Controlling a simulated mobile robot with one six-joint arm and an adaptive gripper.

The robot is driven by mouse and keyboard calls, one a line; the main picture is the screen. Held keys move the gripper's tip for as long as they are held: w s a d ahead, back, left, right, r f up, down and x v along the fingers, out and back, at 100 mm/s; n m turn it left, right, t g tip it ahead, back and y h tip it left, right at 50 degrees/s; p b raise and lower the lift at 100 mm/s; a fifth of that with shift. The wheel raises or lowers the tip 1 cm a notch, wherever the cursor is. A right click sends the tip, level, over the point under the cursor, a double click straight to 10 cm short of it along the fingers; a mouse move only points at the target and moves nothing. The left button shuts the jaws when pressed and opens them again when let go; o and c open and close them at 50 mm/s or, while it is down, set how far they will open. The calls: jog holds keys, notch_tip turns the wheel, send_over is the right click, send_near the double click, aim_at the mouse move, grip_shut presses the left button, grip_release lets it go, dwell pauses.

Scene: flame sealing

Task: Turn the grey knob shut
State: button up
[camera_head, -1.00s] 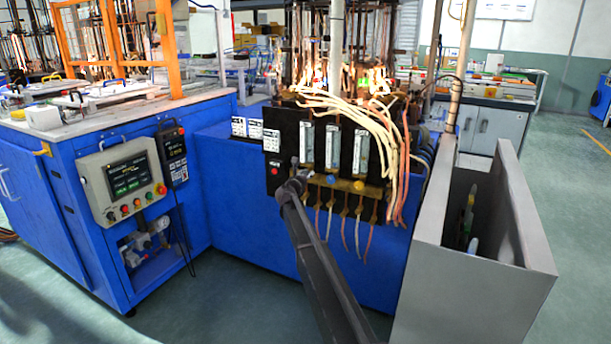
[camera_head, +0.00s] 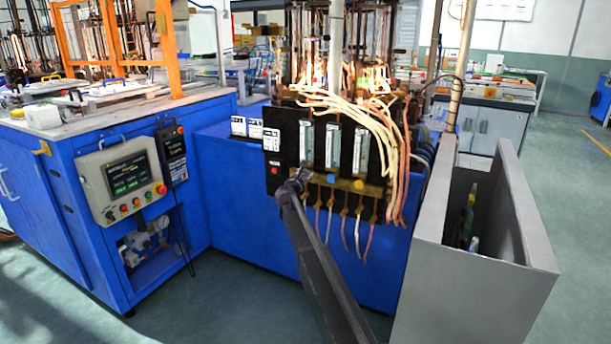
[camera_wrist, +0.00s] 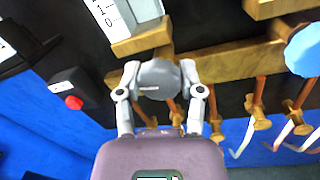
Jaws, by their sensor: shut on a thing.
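The grey knob (camera_wrist: 160,78) is a round, faceted knob on the brass manifold (camera_wrist: 225,62), below a flowmeter tube (camera_wrist: 128,18). In the wrist view my gripper (camera_wrist: 158,80) has one finger on each side of the knob and is shut on it. In the head view my gripper (camera_head: 303,176) is at the left end of the brass bar, below the leftmost flowmeter (camera_head: 307,143). The arm hides the grey knob there.
A blue knob (camera_wrist: 304,50) sits to the right on the manifold, and a yellow knob (camera_head: 359,184) beyond it. A red button (camera_wrist: 74,102) is on the left. Copper tubes and pale hoses hang below the manifold. A grey bin (camera_head: 470,285) stands at the right.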

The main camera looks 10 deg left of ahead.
jog(key=shift+w, duration=0.15)
jog(key=o, duration=1.2)
jog(key=shift+c, duration=0.2)
jog(key=shift+n, duration=0.4)
